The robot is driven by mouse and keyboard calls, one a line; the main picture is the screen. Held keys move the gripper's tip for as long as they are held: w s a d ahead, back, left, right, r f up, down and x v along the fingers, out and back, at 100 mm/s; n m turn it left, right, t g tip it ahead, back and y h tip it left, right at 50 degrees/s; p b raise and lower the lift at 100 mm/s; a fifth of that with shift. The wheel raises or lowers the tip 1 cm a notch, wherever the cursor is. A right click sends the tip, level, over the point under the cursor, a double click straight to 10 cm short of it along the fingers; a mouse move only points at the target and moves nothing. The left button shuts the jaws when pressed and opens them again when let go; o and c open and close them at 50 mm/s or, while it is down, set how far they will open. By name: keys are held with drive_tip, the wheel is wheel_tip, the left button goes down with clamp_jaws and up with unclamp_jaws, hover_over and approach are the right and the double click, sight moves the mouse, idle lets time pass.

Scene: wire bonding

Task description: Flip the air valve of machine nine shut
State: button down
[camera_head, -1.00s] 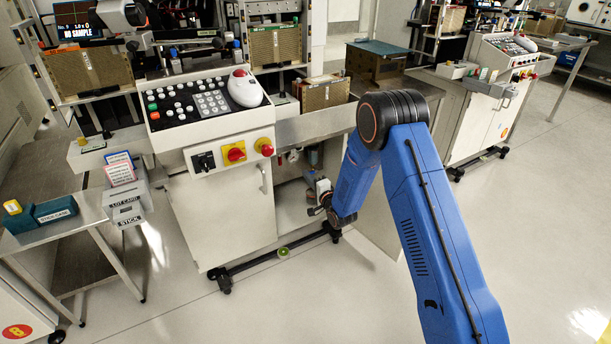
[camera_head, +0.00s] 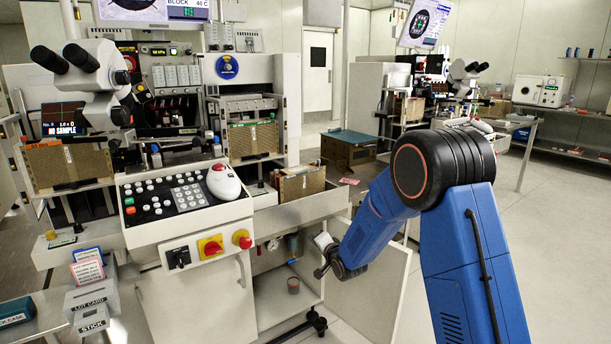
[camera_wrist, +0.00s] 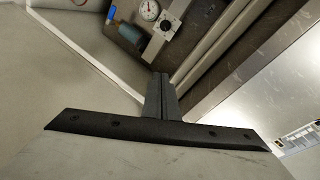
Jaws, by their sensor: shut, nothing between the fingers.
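Machine nine's cabinet (camera_head: 205,305) stands at the centre left in the head view, with an open bay to the right of its front. Inside the bay are a small round gauge (camera_head: 273,244) and a blue piece (camera_head: 291,262). My gripper (camera_head: 320,272) is at the bay's opening, partly hidden by my forearm. In the wrist view my gripper's dark fingers (camera_wrist: 160,92) are shut and empty. Beyond them show a white-faced gauge (camera_wrist: 149,10), a pale metal fitting (camera_wrist: 166,25) and a blue part (camera_wrist: 111,14) cut near the top edge. I cannot tell which part is the valve lever.
An open white door panel (camera_head: 375,298) stands to the right of the bay, close to my forearm. The control panel (camera_head: 182,197) juts out above, with a red-and-yellow switch (camera_head: 210,246) and red button (camera_head: 242,239). The floor (camera_head: 535,235) at the right is clear.

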drive_tip(key=s+d+r+n+g+h, duration=0.2)
drive_tip(key=s+d+r, duration=0.5)
drive_tip(key=s+d, duration=0.3)
drive_tip(key=s+d+r+n+g+h, duration=0.25)
drive_tip(key=s+d+r, duration=0.55)
drive_tip(key=s, duration=0.4)
drive_tip(key=s+d+n+g, duration=0.1)
drive_tip(key=s+d, duration=0.3)
drive_tip(key=s, duration=1.4)
drive_tip(key=s+d+n+g+h, duration=0.1)
drive_tip(key=s+d+n+g, duration=0.1)
drive_tip(key=s, duration=1.6)
drive_tip(key=shift+d+f+g, duration=0.45)
drive_tip(key=shift+d+g, duration=0.3)
drive_tip(key=shift+d, duration=0.15)
